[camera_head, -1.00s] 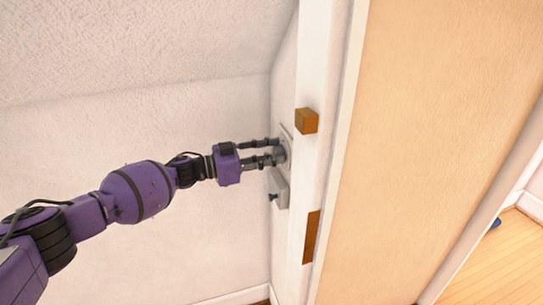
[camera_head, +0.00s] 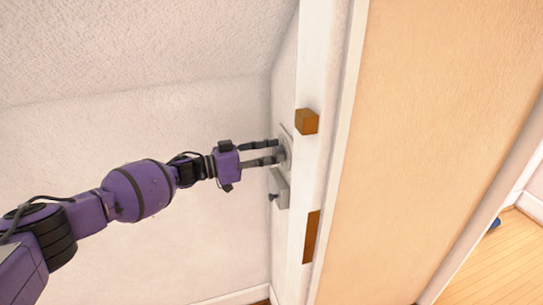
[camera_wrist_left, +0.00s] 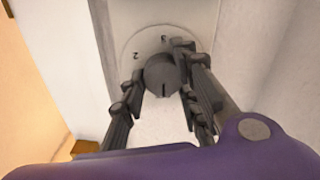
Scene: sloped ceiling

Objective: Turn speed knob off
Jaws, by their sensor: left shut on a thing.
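The speed knob (camera_wrist_left: 163,76) is a dark round knob with a notch at its lower edge. It sits on a pale round dial plate (camera_wrist_left: 146,41) marked with 2 and 3. My left gripper (camera_head: 278,152) reaches it from the left, and in the left wrist view its fingers (camera_wrist_left: 165,68) are shut on the knob, one on each side. In the head view the fingers mostly hide the knob, and only part of the dial plate (camera_head: 287,138) shows on the narrow wall. My right gripper is not in view.
A small grey box with a dark switch (camera_head: 281,190) is just below the dial. An orange panel (camera_head: 430,130) stands further right. Free room lies left of the dial.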

